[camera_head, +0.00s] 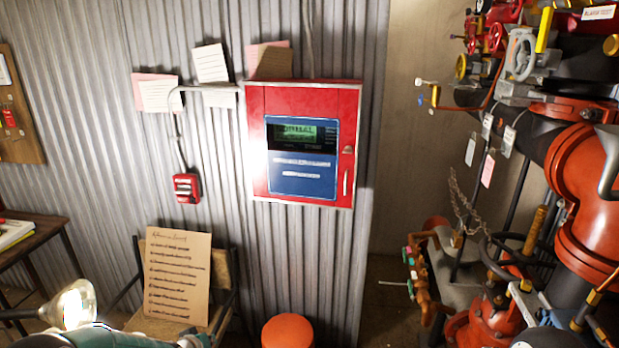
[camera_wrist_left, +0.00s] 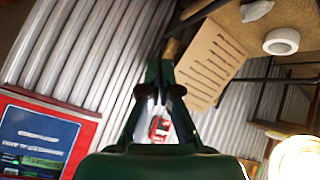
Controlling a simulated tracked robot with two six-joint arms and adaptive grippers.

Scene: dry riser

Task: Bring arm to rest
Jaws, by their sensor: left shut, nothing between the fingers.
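My left gripper (camera_wrist_left: 160,76) shows in the left wrist view with its dark green fingers drawn together and nothing between them. It is in front of the corrugated wall, and a small red call box (camera_wrist_left: 159,129) shows beyond it between the finger links. In the head view only a teal part of my left arm shows along the bottom edge at left; the fingertips are not clear there. My right gripper is in neither view.
A red alarm panel (camera_head: 303,97) hangs on the corrugated wall. A chair with a written cardboard sheet (camera_head: 177,277) stands below, beside an orange stool (camera_head: 287,331). A lit lamp (camera_head: 72,304) is at lower left. Red pipes and valves (camera_head: 588,190) crowd the right.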

